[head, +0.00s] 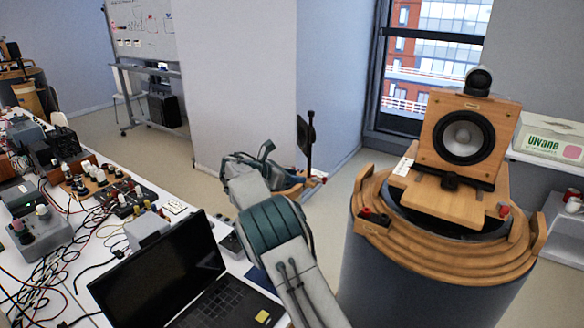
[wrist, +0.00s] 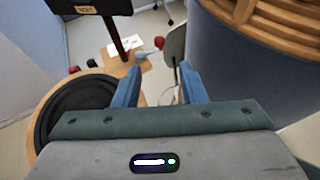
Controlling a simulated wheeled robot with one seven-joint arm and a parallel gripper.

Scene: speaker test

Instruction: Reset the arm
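My gripper (wrist: 160,68) shows in the wrist view with its two blue fingers apart and nothing held between them. Below and beyond the fingers are the pale floor and the edge of a wooden stand. In the head view my arm (head: 275,222) reaches up from the bottom centre, between the laptop and a large round speaker stand. The arm's far end is near a smaller wooden stand, and the fingers cannot be made out there.
A wooden speaker (head: 430,150) sits on the round stand (head: 440,255) at right. A laptop (head: 165,265) and cabled electronics cover the white table at left. The smaller stand (wrist: 50,100) bears a dark panel (wrist: 90,6) on a post. Open floor lies behind, towards the whiteboard (head: 140,30).

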